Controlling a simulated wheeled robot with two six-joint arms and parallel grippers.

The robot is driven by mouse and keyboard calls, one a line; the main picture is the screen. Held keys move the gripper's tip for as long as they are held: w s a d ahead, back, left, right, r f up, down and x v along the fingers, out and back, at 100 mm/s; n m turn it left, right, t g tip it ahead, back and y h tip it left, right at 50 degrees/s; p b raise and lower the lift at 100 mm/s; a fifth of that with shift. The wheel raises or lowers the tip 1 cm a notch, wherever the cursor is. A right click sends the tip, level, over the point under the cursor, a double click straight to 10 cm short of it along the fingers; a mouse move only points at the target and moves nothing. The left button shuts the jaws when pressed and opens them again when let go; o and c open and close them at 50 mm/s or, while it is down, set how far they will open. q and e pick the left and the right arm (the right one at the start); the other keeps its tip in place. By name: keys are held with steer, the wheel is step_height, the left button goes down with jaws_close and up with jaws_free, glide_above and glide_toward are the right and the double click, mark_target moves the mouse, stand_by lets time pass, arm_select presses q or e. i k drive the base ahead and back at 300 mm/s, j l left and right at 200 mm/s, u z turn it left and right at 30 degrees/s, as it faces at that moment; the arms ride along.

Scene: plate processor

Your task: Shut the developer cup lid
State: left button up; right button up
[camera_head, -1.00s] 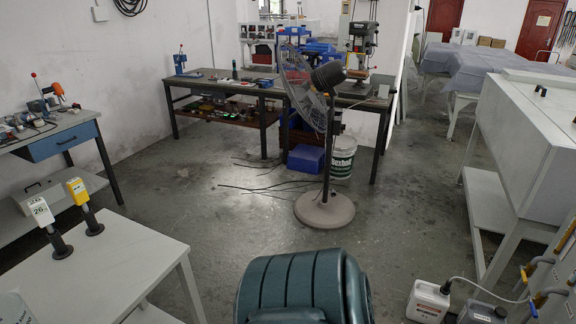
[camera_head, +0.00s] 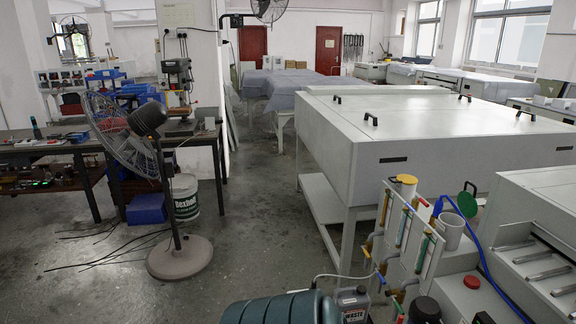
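A pale cup (camera_head: 450,231) stands at the right by a panel of tubes, at the near corner of the large grey cabinet. A green round lid (camera_head: 467,204) stands tilted up at the cup's right side, so the cup appears uncovered. I take these as the developer cup and its lid; no label is legible. Neither of my grippers is in view.
The tube panel (camera_head: 405,235) has coloured handles, with a yellow-topped cylinder (camera_head: 406,186) behind it. A grey machine (camera_head: 540,210) with a red button (camera_head: 472,282) fills the lower right. A grey waste bottle (camera_head: 352,303) stands low. Open floor (camera_head: 250,235) lies left of the large cabinet (camera_head: 400,150).

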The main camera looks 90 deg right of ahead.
mark_target(467, 203)
steer(key=z, duration=3.9)
